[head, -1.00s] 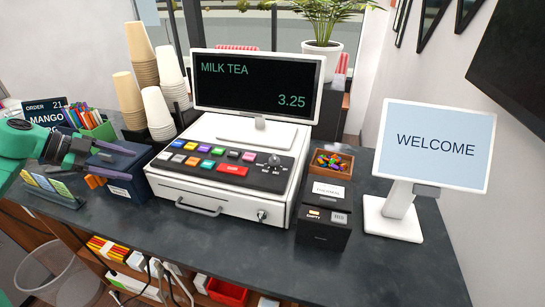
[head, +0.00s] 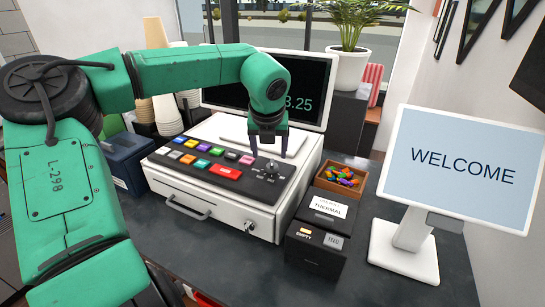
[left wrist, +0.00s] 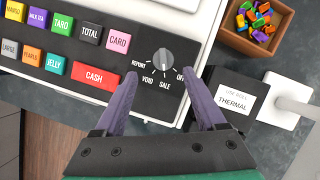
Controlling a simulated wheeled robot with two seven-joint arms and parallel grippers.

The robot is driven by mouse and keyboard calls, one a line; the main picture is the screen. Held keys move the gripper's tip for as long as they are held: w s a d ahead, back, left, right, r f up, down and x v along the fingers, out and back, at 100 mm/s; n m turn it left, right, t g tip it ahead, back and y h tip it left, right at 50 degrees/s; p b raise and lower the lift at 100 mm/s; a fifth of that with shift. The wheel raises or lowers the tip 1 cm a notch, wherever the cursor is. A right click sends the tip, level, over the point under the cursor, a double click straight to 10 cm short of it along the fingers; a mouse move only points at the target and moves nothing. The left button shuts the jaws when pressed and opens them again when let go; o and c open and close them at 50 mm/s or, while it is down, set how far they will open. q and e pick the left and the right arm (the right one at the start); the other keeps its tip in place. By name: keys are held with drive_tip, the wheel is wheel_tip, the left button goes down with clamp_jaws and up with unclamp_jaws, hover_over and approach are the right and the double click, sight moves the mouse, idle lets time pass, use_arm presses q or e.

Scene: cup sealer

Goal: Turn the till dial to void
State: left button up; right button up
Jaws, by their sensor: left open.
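The till dial (left wrist: 163,57) is a round grey knob with a raised bar, on the black keypad panel (left wrist: 150,90). The labels REPORT, VOID, SALE and OFF lie around its near side. I cannot tell for sure which label it points to. The dial also shows in the head view (head: 271,166), at the right end of the keypad. My left gripper (head: 268,152) is open and empty, pointing down over the dial. In the left wrist view its purple fingers (left wrist: 161,82) are spread left and right on the near side of the dial, apart from it.
The till screen (head: 312,82) stands behind the keypad, partly hidden by my left arm. Right of the till are a black printer box (head: 318,250), a wooden tray of colourful pieces (head: 340,176) and a WELCOME display (head: 460,165). Coloured keys (left wrist: 95,75) lie left of the dial.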

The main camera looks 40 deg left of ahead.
sight(272, 163)
use_arm(q)
drive_tip(key=x, duration=0.3)
drive_tip(key=w+p+x, duration=0.1)
drive_tip(key=x, duration=0.1)
drive_tip(key=shift+d, duration=0.35)
drive_tip(key=shift+s+a+f, duration=0.25)
drive_tip(key=shift+a+f, duration=0.1)
drive_tip(key=shift+a, duration=0.05)
drive_tip(key=shift+d, duration=0.1)
drive_tip(key=shift+c, duration=0.9)
drive_tip(key=shift+w, duration=0.1)
clamp_jaws()
use_arm(e)
drive_tip(key=shift+w+d+r, duration=0.1)
drive_tip(key=shift+w+r, duration=0.25)
drive_tip(key=shift+r, duration=0.45)
drive_tip(key=shift+f, duration=0.1)
